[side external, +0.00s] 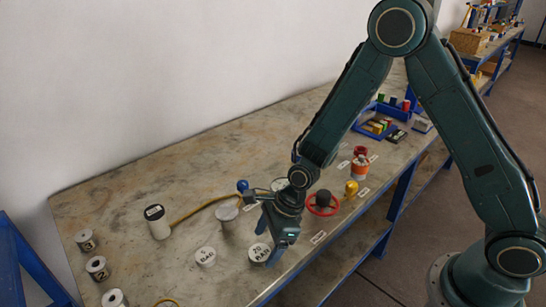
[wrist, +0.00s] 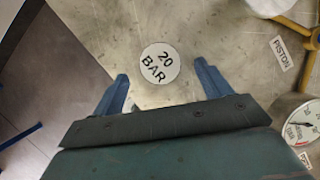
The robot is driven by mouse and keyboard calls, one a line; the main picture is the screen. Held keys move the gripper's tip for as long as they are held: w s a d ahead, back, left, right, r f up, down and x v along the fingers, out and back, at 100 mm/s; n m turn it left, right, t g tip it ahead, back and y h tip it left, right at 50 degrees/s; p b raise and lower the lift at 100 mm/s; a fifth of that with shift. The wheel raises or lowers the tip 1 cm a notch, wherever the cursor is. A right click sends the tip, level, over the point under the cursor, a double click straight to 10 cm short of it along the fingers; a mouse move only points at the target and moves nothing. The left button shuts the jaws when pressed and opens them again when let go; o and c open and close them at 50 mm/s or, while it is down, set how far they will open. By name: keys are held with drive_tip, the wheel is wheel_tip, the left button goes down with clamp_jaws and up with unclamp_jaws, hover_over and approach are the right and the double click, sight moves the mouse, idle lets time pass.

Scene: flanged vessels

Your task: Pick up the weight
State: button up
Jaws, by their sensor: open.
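A round weight with a white top marked "20 BAR" (side external: 259,252) stands on the worn bench near its front edge. In the wrist view the same weight (wrist: 160,64) lies ahead of and between my two blue fingers. My gripper (side external: 269,240) points down at the weight, and its fingers partly overlap it in the side view. In the wrist view my gripper (wrist: 163,85) is open with nothing held. Another white-topped weight marked "BAR" (side external: 206,255) stands just left of it. I cannot tell the height of the fingertips over the bench.
A pale vessel (side external: 227,217), a blue-knobbed lever (side external: 242,185) and a red handwheel (side external: 323,205) stand close by. A gauge (wrist: 300,125) and a "PISTON" label (wrist: 283,53) lie right in the wrist view. Several labelled cylinders (side external: 98,267) stand far left. The bench's front edge is near.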

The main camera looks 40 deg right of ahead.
sight(260, 255)
drive_tip(key=shift+x, duration=1.2)
drive_tip(key=c, duration=1.3)
